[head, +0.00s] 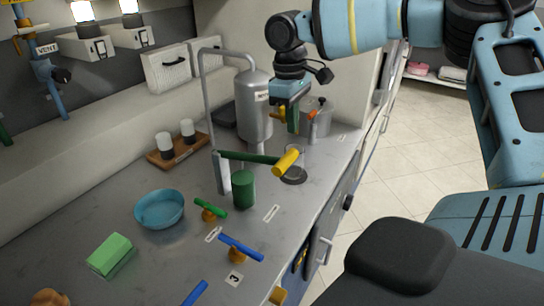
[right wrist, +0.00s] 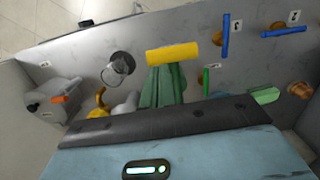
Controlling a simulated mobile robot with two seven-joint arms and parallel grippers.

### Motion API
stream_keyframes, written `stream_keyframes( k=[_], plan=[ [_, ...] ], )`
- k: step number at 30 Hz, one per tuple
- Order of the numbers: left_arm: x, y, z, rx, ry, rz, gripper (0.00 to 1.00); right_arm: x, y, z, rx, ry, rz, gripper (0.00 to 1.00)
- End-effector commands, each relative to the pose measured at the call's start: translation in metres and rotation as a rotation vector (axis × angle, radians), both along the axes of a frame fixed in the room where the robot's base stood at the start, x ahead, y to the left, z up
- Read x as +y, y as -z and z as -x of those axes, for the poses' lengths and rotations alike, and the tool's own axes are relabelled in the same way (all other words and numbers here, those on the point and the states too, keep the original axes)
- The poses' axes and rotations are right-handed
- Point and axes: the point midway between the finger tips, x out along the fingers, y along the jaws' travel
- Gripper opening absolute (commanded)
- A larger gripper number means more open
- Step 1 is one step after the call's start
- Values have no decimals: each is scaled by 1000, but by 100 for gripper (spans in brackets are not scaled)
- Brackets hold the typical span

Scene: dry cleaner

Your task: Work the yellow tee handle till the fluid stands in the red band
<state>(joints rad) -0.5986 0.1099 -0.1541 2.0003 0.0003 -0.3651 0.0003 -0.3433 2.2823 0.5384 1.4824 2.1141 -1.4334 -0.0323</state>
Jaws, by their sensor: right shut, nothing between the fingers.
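I cannot make out a fluid level or a red band. My right gripper (head: 293,131) is shut and empty, pointing down above and behind the handle. I cannot tell whether it touches the handle. My left gripper is out of view.
A steel tank (head: 254,112) with a bent pipe stands behind the lever. A metal can (head: 319,122) is right of my gripper. A green cylinder (head: 243,190), blue bowl (head: 160,208) and small tee valves (head: 241,247) stand in front. The counter edge drops off to the right.

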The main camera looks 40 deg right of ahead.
Motion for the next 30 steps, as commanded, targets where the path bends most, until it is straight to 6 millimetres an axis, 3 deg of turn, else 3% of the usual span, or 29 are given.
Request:
stream_keyframes(
  k=[6, 19, 30],
  plan=[
    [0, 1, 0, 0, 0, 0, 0, 17, -11, -3, 14, -17, -7, 0],
    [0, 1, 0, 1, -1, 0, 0, 17, -9, -3, 15, -18, -7, 0],
    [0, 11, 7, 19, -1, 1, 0, 16, 28, 1, 18, -18, -6, 0]
  ],
)
